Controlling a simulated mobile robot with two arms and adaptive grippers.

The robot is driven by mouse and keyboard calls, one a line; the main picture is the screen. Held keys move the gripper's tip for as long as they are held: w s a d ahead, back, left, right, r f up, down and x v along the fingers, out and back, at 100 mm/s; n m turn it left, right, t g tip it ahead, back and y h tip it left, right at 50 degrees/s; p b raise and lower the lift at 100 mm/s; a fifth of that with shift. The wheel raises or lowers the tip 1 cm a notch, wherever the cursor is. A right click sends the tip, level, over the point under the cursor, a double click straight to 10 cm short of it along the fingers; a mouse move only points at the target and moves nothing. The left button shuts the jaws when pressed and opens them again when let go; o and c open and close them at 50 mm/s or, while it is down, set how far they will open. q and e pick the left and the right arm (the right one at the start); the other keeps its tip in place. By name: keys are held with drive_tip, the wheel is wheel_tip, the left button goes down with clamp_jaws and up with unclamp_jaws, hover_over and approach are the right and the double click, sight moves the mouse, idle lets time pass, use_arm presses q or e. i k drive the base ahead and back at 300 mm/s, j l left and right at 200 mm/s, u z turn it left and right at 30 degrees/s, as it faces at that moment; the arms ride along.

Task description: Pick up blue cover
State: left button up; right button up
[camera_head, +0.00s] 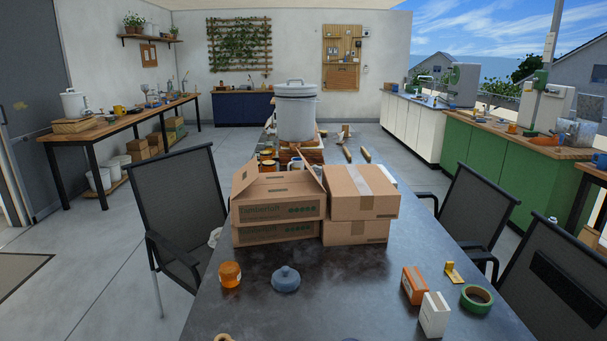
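The blue cover (286,279) is a small round blue-grey lid with a knob on top. It lies knob up on the dark table (330,299), near the front and left of the middle. An orange jar (230,274) stands close to its left, apart from it. Neither of my grippers shows in the head view.
Cardboard boxes (361,202) stand stacked behind the cover, with a large white pot (295,110) farther back. Small boxes (433,314) and a green tape roll (476,298) lie at the right. The table right of the cover is clear. Chairs (179,212) flank the table.

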sight(286, 279)
drive_tip(key=l+z, duration=0.4)
drive_tip(key=l, duration=0.9)
drive_tip(key=i, duration=0.05)
